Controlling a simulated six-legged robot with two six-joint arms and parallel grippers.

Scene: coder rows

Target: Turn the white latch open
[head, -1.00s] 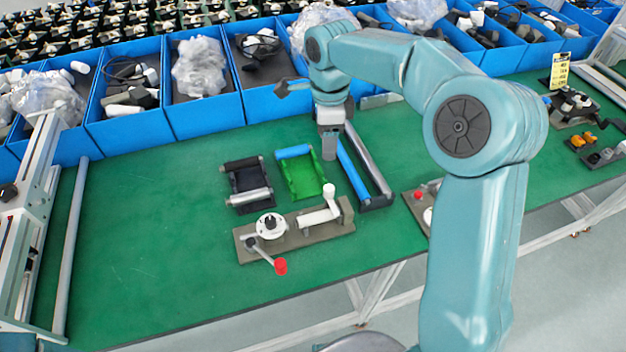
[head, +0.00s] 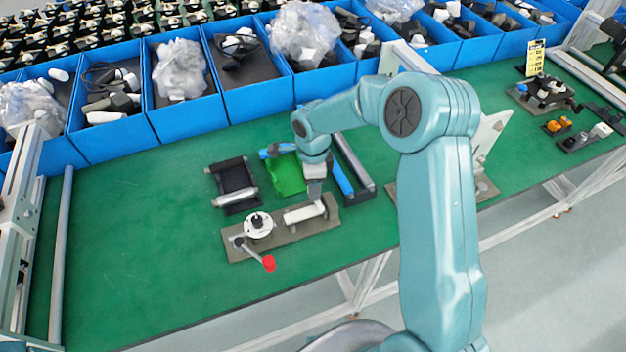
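The white latch (head: 300,214) lies along the right half of a grey-brown base plate (head: 284,237) on the green bench. Its upright end knob is hidden behind my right gripper (head: 315,193). That gripper points down with its tips at the latch's right end, touching or just above it. Whether its fingers are open or closed on the knob does not show. A white round dial (head: 259,225) and a crank with a red knob (head: 269,264) sit on the left of the same plate. My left gripper is out of view.
Behind the plate stand a black roller frame (head: 233,186), a green tray (head: 288,174) and a blue-and-grey frame (head: 352,165). Blue bins (head: 184,119) line the back. A tilted white panel (head: 488,137) stands right of my arm. The bench's left part is clear.

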